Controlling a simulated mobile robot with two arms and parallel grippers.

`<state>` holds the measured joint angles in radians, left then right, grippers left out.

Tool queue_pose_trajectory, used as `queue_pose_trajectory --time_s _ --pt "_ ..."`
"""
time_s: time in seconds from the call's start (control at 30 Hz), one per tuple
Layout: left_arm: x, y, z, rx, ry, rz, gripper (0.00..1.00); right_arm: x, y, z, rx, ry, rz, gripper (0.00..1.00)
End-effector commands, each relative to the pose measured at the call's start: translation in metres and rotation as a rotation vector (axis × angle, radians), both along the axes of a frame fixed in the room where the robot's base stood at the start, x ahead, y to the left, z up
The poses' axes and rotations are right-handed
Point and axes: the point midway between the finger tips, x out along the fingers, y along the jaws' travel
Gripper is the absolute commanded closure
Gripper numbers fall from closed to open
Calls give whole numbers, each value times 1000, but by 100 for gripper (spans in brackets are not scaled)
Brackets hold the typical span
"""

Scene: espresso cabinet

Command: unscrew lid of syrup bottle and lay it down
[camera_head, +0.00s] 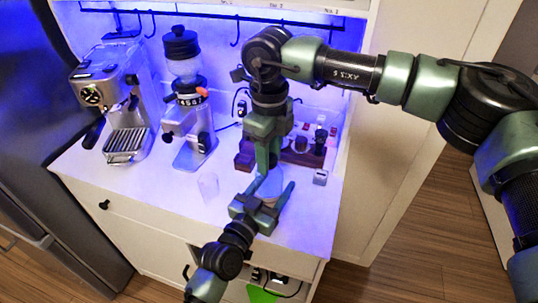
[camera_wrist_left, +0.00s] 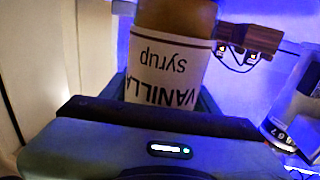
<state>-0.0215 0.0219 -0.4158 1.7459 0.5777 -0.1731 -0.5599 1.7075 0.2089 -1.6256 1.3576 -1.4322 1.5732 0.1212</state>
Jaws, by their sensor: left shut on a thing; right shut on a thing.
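The syrup bottle (camera_head: 271,186) stands on the white counter near its front edge, largely covered by my grippers. In the left wrist view the bottle (camera_wrist_left: 168,65) shows a white label reading "VANILLA syrup" upside down, with a brownish body beyond it. My left gripper (camera_head: 275,183) comes in from the front and is shut around the bottle's body. My right gripper (camera_head: 268,165) points down from above, its fingers shut at the bottle's top. The lid is hidden between those fingers, and I cannot tell whether it is still seated on the neck.
An espresso machine (camera_head: 112,98) and a coffee grinder (camera_head: 187,105) stand to the left. A wooden holder (camera_head: 303,156) with tools and a small metal item (camera_head: 320,177) are to the right. Front-left counter is clear.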

Motion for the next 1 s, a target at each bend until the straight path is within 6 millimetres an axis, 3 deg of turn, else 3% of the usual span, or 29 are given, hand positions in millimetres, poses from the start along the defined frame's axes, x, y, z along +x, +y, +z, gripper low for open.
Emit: queue_pose_trajectory --time_s 0.2,0.23,0.3,0.67,1.0 --pt "0 0 0 -1 0 0 100 0 0 0 -1 -2 0 100" --pt "0 0 0 -1 0 0 100 0 -1 0 -1 -2 0 61" --pt "0 0 0 -1 0 0 100 1 0 0 -1 -2 -1 45" --pt "0 0 0 0 0 0 100 0 0 3 0 -2 -3 45" --pt "0 0 0 0 0 0 100 1 0 42 1 -3 -3 45"
